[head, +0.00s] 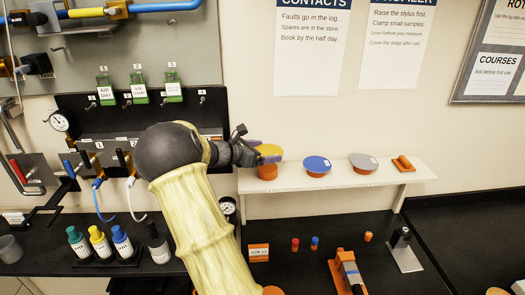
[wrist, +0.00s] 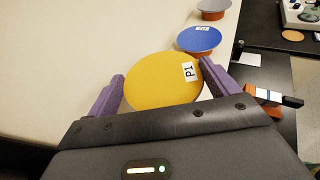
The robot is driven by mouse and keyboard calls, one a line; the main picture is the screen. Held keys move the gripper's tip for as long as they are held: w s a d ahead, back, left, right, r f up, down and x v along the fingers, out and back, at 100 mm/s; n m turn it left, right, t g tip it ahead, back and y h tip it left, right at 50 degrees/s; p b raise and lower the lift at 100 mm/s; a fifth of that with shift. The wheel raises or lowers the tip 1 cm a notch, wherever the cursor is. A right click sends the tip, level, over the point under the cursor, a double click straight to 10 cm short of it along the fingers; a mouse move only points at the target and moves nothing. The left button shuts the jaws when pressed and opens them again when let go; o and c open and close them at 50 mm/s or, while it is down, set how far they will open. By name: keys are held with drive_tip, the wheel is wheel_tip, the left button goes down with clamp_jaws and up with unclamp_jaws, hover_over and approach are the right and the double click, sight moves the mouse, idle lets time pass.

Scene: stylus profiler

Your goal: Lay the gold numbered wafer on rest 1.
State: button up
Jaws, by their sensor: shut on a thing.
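The gold wafer (head: 269,150) is a flat round disc at the left end of the white shelf, over an orange round stand (head: 267,172). I cannot tell whether it touches the stand. In the wrist view the gold wafer (wrist: 160,82) carries a white label reading P1. My gripper (head: 256,153) reaches it from the left. Its purple fingers (wrist: 160,88) are shut on the wafer's two sides. No marking that reads as rest 1 is legible; an orange disc (head: 272,290) lies partly hidden behind my arm at the bottom edge.
A blue wafer (head: 316,164) and a grey wafer (head: 364,161) sit on orange stands along the white shelf (head: 400,178), with an orange block (head: 403,163) at its right. Below, the black counter (head: 320,225) holds small pegs and an orange-and-grey device (head: 348,272). Bottles (head: 100,242) stand left.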

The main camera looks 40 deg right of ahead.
sight(263, 169)
drive_tip(key=shift+w+r, duration=0.1)
wheel_tip(263, 169, down, 2)
drive_tip(key=shift+f+b, duration=0.25)
drive_tip(key=shift+b, duration=0.6)
drive_tip(key=shift+f+b, duration=0.75)
drive_tip(key=shift+f, duration=0.45)
drive_tip(key=shift+f, duration=0.6)
drive_tip(key=o, duration=1.2)
